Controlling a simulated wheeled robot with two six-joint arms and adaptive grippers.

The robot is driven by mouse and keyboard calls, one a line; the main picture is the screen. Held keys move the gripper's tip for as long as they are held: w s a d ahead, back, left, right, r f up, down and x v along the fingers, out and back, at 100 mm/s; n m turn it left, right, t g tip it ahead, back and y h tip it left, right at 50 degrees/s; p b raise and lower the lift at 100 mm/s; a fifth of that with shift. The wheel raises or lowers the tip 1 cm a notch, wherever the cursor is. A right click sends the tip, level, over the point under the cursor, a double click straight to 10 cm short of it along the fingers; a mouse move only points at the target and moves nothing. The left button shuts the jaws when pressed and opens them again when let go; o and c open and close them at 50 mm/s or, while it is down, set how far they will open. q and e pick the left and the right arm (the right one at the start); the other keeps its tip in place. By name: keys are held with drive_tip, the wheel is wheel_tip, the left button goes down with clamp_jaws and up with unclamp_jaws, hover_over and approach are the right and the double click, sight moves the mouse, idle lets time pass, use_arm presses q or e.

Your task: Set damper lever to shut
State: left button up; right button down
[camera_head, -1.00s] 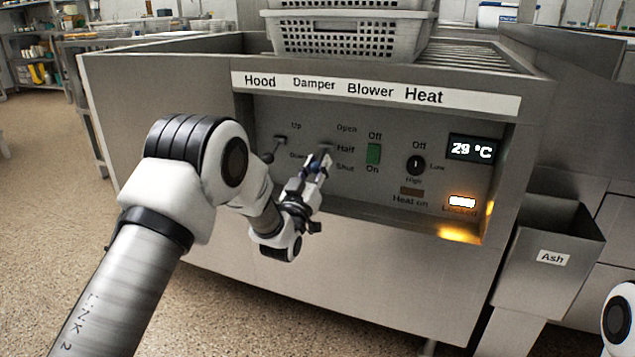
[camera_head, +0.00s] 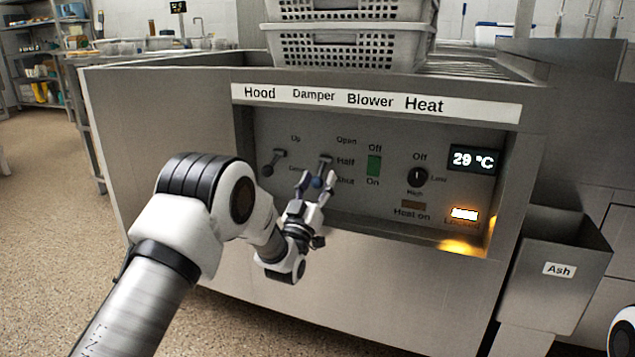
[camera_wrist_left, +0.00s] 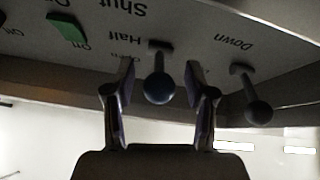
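The damper lever (camera_head: 325,162) has a dark round knob and sits on the recessed panel under the "Damper" label, its base beside the word "Half". In the left wrist view, which is upside down, its ball knob (camera_wrist_left: 159,88) hangs between my fingers. My left gripper (camera_head: 316,184) is open in front of the damper lever. In the left wrist view the two fingertips of this gripper (camera_wrist_left: 160,80) stand on either side of the knob, with a gap on both sides. My right gripper is out of view.
The hood lever (camera_head: 273,162) stands left of the damper lever and also shows in the wrist view (camera_wrist_left: 250,98). The green blower switch (camera_head: 374,166) and the heat knob (camera_head: 417,176) are to the right. The panel's recess has a projecting lower ledge.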

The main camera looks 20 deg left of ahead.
use_arm(q)
drive_tip(key=v, duration=1.2)
